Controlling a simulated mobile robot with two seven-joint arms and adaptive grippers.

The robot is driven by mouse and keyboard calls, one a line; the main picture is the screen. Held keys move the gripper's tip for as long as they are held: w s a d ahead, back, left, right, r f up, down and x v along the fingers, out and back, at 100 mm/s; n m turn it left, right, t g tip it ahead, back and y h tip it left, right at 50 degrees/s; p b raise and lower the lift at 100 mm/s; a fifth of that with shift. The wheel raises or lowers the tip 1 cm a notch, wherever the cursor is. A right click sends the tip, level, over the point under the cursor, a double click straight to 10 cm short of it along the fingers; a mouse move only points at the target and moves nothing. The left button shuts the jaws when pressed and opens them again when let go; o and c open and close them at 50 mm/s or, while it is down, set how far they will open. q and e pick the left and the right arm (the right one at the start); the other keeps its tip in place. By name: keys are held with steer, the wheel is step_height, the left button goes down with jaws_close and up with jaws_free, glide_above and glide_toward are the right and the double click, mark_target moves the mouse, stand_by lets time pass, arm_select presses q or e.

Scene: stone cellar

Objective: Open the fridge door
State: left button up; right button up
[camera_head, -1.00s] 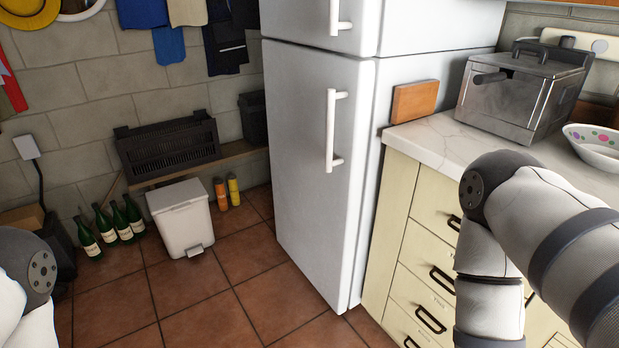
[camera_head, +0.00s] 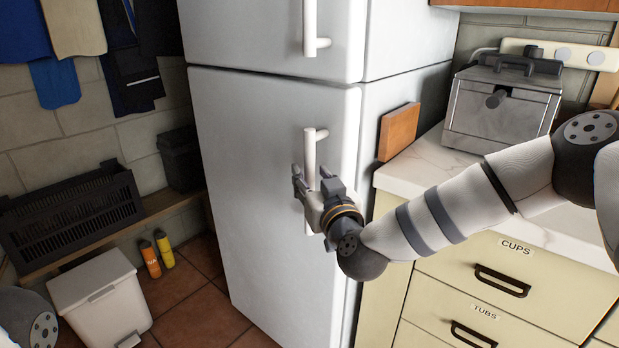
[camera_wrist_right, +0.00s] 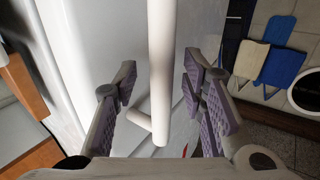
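The white fridge has a lower door (camera_head: 250,190) that looks shut, with a vertical white bar handle (camera_head: 309,148). Above it is a shorter upper door (camera_head: 270,35) with its own white handle (camera_head: 310,22). My right gripper (camera_head: 311,183) is at the lower door's handle, its fingers on either side of the bar. The right wrist view shows the handle (camera_wrist_right: 161,60) between the spread fingers of the gripper (camera_wrist_right: 160,92), with gaps on both sides. My left gripper is out of view; only part of my left arm shows at the bottom left.
A drawer counter (camera_head: 520,285) stands right of the fridge, with a metal appliance (camera_head: 500,110) and a wooden board (camera_head: 398,131) on top. A white bin (camera_head: 98,300) and two bottles (camera_head: 150,260) stand left of the fridge. Some tiled floor (camera_head: 205,300) before the door is clear.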

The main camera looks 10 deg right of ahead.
steer(key=shift+w+a, duration=0.15)
steer(key=shift+w, duration=0.6)
jaws_close()
